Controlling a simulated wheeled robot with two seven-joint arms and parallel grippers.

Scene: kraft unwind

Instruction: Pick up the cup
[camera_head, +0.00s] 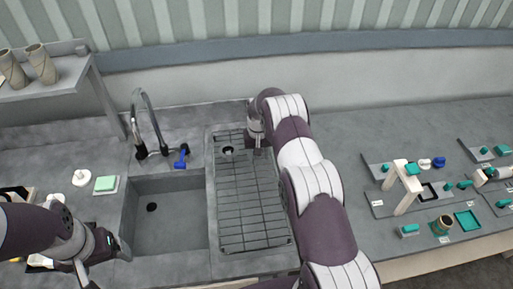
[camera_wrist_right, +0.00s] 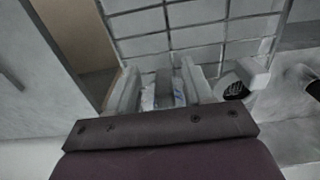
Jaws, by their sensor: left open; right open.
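Two brown cups, a left one (camera_head: 12,68) and a right one (camera_head: 41,63), stand on a grey shelf at the far left. Another small brown cup (camera_head: 443,224) stands on the counter at the far right. My right gripper (camera_head: 258,153) is open, low over the back of the wire drying rack. In the right wrist view its fingers (camera_wrist_right: 163,90) stand apart. A pale, bluish thing (camera_wrist_right: 164,92) shows between them; I cannot tell what it is. My left gripper (camera_head: 104,262) is open at the front left of the sink, apart from the cups.
A blue item (camera_head: 181,158) sits behind the basin. A green sponge (camera_head: 106,183) lies to its left. Fixtures with teal parts (camera_head: 404,185) fill the right counter.

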